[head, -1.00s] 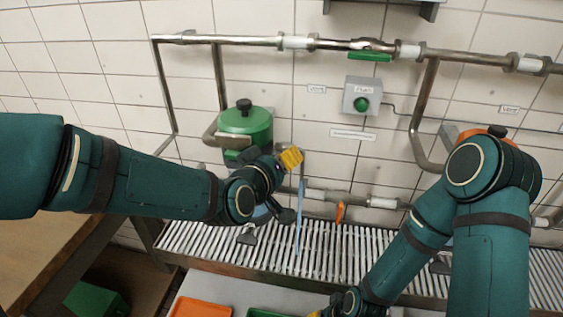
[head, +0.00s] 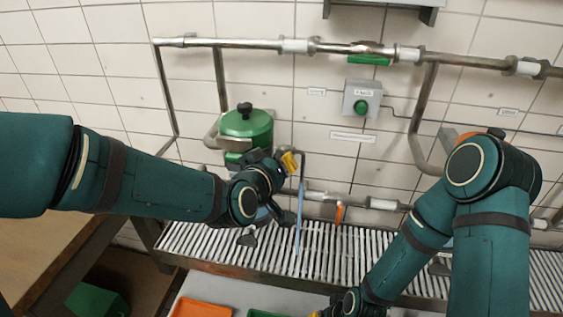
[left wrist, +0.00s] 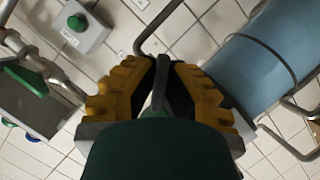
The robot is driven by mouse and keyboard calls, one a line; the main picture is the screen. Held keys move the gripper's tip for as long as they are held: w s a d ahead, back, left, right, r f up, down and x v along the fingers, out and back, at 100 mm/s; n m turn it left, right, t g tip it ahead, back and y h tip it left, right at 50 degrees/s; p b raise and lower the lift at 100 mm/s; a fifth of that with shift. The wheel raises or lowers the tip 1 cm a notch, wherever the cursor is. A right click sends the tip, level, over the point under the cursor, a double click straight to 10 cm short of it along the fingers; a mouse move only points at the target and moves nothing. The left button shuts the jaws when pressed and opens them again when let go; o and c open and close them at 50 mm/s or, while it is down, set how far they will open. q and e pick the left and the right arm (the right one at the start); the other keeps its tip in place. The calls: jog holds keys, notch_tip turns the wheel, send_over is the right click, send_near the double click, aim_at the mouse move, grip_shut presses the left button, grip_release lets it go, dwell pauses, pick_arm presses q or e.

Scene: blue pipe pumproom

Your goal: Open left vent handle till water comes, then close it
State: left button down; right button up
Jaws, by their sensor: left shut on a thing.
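A green pump housing (head: 247,128) with a black knob on top stands at the wall on the left. My left gripper (head: 290,162) is just right of and below it, with its yellow fingertips showing. In the left wrist view the yellow fingers (left wrist: 160,88) are shut on a thin dark grey lever (left wrist: 162,72), seemingly the left vent handle. A bit of green (left wrist: 156,113) shows below it. The handle is hidden by the gripper in the head view. A thin blue strip (head: 299,220) hangs beside the gripper; I cannot tell whether it is water. My right gripper (head: 318,314) is mostly cut off at the bottom edge.
A grey box with a green button (head: 362,105) is on the wall. A green lever (head: 369,60) sits on the upper pipe, an orange lever (head: 340,214) on the lower pipe. A slatted grating (head: 335,250) runs below. An orange tray (head: 202,309) is at the front.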

pick_arm(q)
jog(key=m+y+p, duration=0.2)
jog(key=m+p, duration=0.1)
jog(key=p, duration=0.2)
jog(key=shift+r, duration=0.2)
jog(key=shift+f+m+y+p, duration=0.1)
jog(key=shift+m+y+p, duration=0.4)
jog(key=shift+m+p, duration=0.35)
jog(key=shift+m+y+p, duration=0.25)
jog(key=shift+y+p, duration=0.05)
jog(key=shift+p, duration=0.3)
pick_arm(e)
notch_tip(320, 180, up, 8)
jog(key=w, duration=0.2)
jog(key=shift+d+r+t, duration=0.2)
jog(key=shift+d+t, duration=0.05)
jog(key=shift+t, duration=0.15)
pick_arm(q)
jog(key=shift+f, duration=0.1)
pick_arm(e)
jog(key=shift+w, duration=0.1)
pick_arm(q)
jog(key=shift+a, duration=0.1)
jog(key=c, duration=1)
grip_release()
jog(key=shift+w, duration=0.1)
jog(key=shift+c, duration=0.2)
jog(key=v, duration=0.7)
jog(key=shift+s, duration=0.3)
